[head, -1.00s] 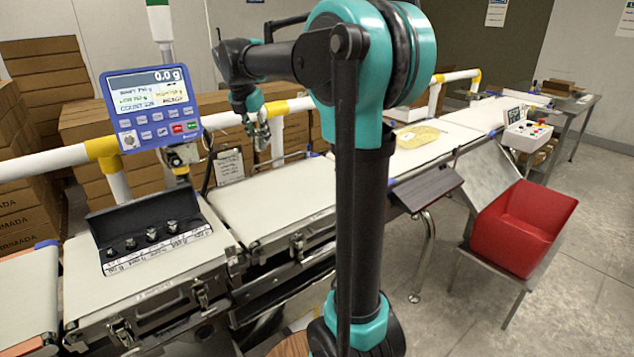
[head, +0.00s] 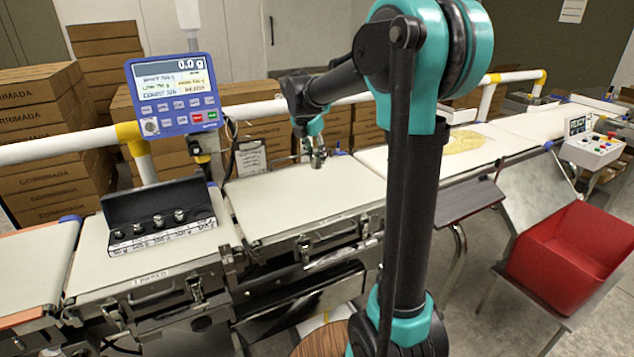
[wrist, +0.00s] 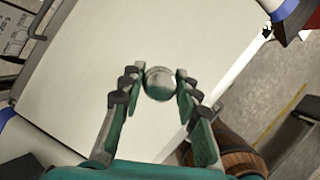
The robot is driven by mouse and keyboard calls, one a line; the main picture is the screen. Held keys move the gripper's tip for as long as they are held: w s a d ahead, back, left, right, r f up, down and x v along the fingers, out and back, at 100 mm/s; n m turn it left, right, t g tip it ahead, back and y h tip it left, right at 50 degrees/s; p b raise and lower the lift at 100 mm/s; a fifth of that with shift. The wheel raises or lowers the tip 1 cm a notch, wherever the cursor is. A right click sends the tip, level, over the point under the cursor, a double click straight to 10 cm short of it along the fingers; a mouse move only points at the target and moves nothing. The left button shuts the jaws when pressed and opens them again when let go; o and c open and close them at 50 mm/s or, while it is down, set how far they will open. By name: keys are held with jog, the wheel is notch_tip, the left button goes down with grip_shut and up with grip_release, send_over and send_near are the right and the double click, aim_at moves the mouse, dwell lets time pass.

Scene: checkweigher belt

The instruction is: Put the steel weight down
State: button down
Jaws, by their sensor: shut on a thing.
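The steel weight (wrist: 160,84) is a round, shiny metal piece seen from above in the wrist view. My gripper (wrist: 160,80) is shut on it, with one finger on each side. In the head view my gripper (head: 317,160) hangs over the white belt section (head: 290,202) to the right of the weighing display. The weight is too small there to make out clearly, and I cannot tell how far it is above the belt.
An open black case (head: 158,240) with several smaller weights sits on the left belt section. The blue display (head: 176,95) reads 0.0 g. A clipboard (head: 250,158) and white rail (head: 70,146) stand behind. A red bin (head: 560,255) is at right. The belt around my gripper is clear.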

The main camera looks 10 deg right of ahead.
notch_tip(320, 180, down, 10)
jog(key=shift+r, duration=0.1)
dwell(0.4)
jog(key=shift+f, duration=0.2)
jog(key=c, duration=1.1)
grip_release()
jog(key=shift+r, duration=0.1)
jog(key=v, duration=1.2)
jog(key=s+d+f+m+y, duration=0.1)
jog(key=s+d+f+m, duration=0.1)
jog(key=s+f+m, duration=0.4)
jog(key=s+d+f+m+y, duration=0.1)
jog(key=s+d+f+m, duration=0.1)
jog(key=s+f+m, duration=0.5)
jog(key=s+d+f+m+t+y, duration=0.1)
jog(key=s+d+f+m, duration=0.2)
jog(key=s+m, duration=1.1)
jog(key=shift+s+f, duration=0.15)
jog(key=shift+f, duration=0.65)
jog(key=shift+s+f, duration=0.1)
jog(key=shift+f, duration=0.75)
